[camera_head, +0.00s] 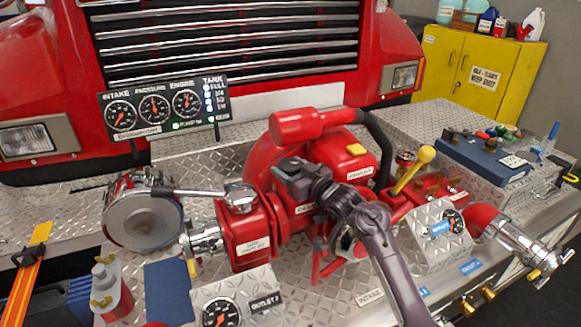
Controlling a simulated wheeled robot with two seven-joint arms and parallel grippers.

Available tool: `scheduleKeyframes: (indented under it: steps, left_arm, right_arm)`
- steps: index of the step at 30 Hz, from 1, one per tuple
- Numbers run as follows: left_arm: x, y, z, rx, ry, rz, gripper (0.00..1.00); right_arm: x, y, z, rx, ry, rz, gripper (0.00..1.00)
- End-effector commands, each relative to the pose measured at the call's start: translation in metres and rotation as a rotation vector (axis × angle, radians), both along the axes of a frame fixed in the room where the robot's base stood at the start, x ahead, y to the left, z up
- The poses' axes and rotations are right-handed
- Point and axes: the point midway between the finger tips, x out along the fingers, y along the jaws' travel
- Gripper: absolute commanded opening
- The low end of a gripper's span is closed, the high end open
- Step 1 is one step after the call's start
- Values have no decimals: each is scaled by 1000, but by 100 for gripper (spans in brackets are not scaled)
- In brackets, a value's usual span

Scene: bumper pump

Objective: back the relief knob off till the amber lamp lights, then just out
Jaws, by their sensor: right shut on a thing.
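My right gripper (290,170) reaches in over the red pump body (270,150) from the lower right. It is shut on what I take to be the relief knob, which the fingers and wrist hide. The gauge panel (160,106) behind the pump carries three round dials, a column of blue-white tank lights and small lit lamps along its lower edge. Two of these lamps (178,126) look green. I make out no amber glow there; the lamp labels are too small to read. My left gripper is not in view.
A chrome-and-black lever (185,192) lies left of the pump. A yellow-knobbed lever (412,170) stands close right of my wrist, beside a small gauge box (436,228). A dark hose (378,145) curves behind. A blue case (485,160) lies on the deck at right.

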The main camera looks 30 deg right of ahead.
Motion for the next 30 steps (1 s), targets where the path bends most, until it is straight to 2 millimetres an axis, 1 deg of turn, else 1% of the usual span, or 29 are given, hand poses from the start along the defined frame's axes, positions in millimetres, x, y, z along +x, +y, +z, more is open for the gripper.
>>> scheduleKeyframes:
  steps: [5, 13, 14, 18, 26, 30]
  left_arm:
    - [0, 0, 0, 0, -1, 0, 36]
    - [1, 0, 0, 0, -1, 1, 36]
    - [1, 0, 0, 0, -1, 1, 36]
    - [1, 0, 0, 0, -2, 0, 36]
    - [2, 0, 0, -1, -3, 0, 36]
    - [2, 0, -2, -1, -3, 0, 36]
  right_arm:
    - [0, -1, 0, 2, 1, 68, 38]
    - [0, -1, 1, 4, 0, 71, 38]
    - [0, -1, 1, 4, 0, 71, 63]
    - [0, -1, 1, 3, 0, 71, 81]
    - [0, -1, 1, 3, 0, 70, 82]
    - [0, -1, 9, 1, -3, 70, 82]
